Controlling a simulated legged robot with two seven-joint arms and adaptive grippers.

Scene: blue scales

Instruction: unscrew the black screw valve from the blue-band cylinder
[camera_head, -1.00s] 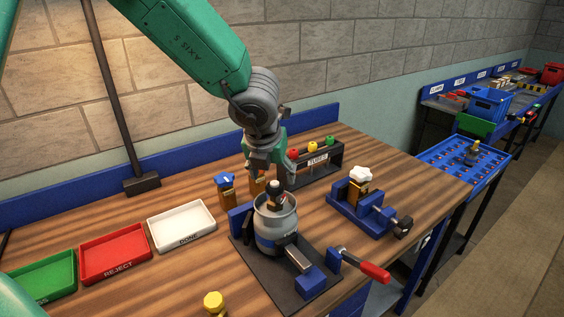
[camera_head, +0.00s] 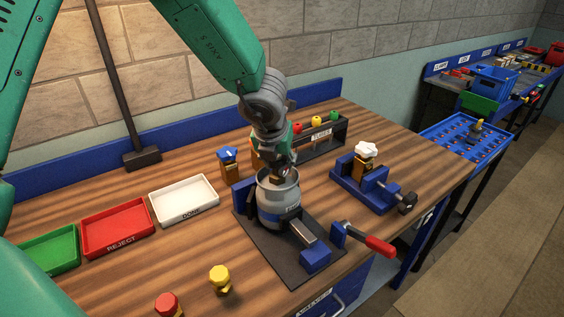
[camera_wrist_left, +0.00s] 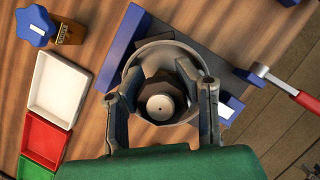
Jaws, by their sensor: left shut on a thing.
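The blue-band cylinder (camera_head: 279,208) stands upright, clamped in a blue vise on a dark base plate (camera_head: 262,257) on the wooden bench. My left gripper (camera_head: 276,176) reaches down from above into the cylinder's top collar. It is shut on the black screw valve (camera_wrist_left: 160,88), which shows between the two fingers in the left wrist view, with a pale round centre facing the camera. In the head view the valve is mostly hidden by the fingers and collar. My right gripper is not in view.
Green, red REJECT (camera_head: 117,228) and white DONE (camera_head: 184,199) trays line the left. A blue-knobbed valve (camera_head: 228,155) stands behind the cylinder, a white-knobbed one (camera_head: 367,150) in a second vise at right. Yellow (camera_head: 220,275) and red (camera_head: 168,303) knobs stand in front. A red-handled lever (camera_head: 378,246) juts right.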

